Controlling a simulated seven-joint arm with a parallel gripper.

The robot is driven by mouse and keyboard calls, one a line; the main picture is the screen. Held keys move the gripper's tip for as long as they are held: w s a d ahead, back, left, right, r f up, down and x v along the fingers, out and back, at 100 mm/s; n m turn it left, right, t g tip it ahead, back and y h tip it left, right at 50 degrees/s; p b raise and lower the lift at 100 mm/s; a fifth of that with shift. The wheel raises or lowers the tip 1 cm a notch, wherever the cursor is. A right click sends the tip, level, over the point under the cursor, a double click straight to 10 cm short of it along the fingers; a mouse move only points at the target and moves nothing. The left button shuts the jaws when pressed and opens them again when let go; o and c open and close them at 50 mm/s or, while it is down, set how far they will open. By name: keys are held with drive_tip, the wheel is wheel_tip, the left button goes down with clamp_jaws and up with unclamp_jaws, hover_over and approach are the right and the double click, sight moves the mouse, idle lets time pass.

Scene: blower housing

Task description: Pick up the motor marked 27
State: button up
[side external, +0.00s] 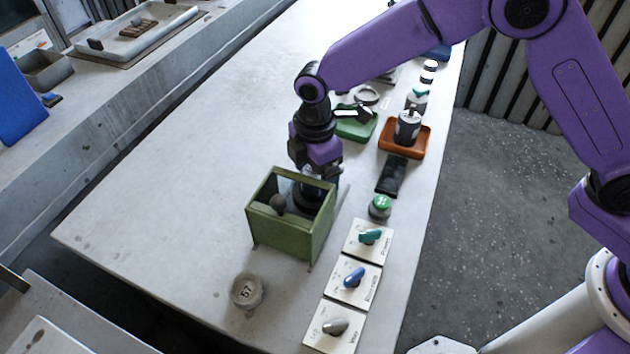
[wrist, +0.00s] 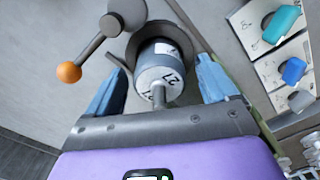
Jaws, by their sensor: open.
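The motor marked 27 (wrist: 160,68) shows in the wrist view as a grey-white cylinder with dark "27" markings and a short shaft pointing towards me. My gripper (wrist: 161,80) is open, with its two blue fingers on either side of the motor and visible gaps between. In the side external view my gripper (side external: 308,192) points down at the open green box (side external: 290,238), its lower end partly hidden by the box. I cannot make out the motor itself in that view.
A lever with an orange ball (wrist: 69,72) is left of the motor in the wrist view. Labelled panels with a teal knob (side external: 370,237), blue knob (side external: 354,277) and grey knob (side external: 335,327) lie right of the box. A round part marked 57 (side external: 246,291) stands in front. An orange tray (side external: 414,152) holds a dark cylinder.

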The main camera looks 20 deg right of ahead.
drive_tip(key=shift+f, duration=0.45)
drive_tip(key=c, duration=1.5)
drive_tip(key=shift+r, duration=0.1)
